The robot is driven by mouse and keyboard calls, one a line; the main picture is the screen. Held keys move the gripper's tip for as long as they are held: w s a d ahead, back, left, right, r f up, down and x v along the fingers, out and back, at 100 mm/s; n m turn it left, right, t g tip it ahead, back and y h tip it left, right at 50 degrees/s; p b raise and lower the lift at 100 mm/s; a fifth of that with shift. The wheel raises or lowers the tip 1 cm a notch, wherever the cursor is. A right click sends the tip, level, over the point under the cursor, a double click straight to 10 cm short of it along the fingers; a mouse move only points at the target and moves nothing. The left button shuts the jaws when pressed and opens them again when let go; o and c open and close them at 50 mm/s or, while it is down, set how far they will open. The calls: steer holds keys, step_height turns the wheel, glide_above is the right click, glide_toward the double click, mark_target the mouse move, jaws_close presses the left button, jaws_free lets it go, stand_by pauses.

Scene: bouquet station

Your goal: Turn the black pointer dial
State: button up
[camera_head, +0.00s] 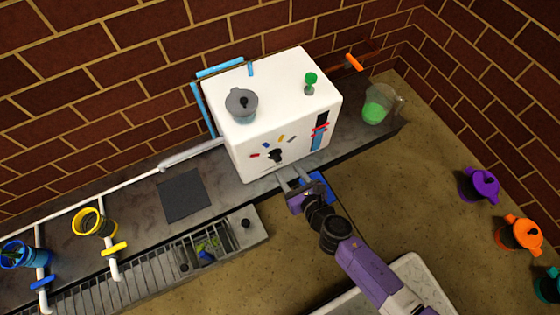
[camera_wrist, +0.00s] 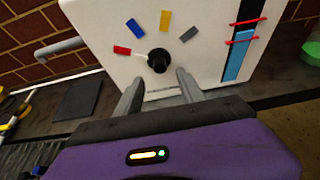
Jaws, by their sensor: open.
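The black pointer dial (camera_wrist: 158,61) sits low on the front of a white box. Its pale pointer aims left, toward the red mark (camera_wrist: 122,50). Blue (camera_wrist: 134,26), yellow (camera_wrist: 165,20) and grey (camera_wrist: 189,34) marks continue the arc around it. In the head view the dial (camera_head: 275,155) is on the lower front of the white box (camera_head: 262,75). My gripper (camera_wrist: 157,78) is open, its two grey fingers aimed at the box with the dial between and just beyond their tips. In the head view my gripper (camera_head: 288,179) is just in front of the box.
A level gauge with red bands (camera_head: 319,134) is on the box front, right of the dial. A grey pot (camera_head: 241,105) and a green knob (camera_head: 311,80) are on top. A jug of green liquid (camera_head: 376,104) stands right. A dark square mat (camera_head: 184,195) lies left on the counter.

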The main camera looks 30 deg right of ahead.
mark_target(279, 161)
steer(key=b+x, duration=0.1)
steer(key=x, duration=0.5)
steer(key=shift+w+f, duration=0.15)
steer(key=shift+w, duration=0.1)
jaws_close()
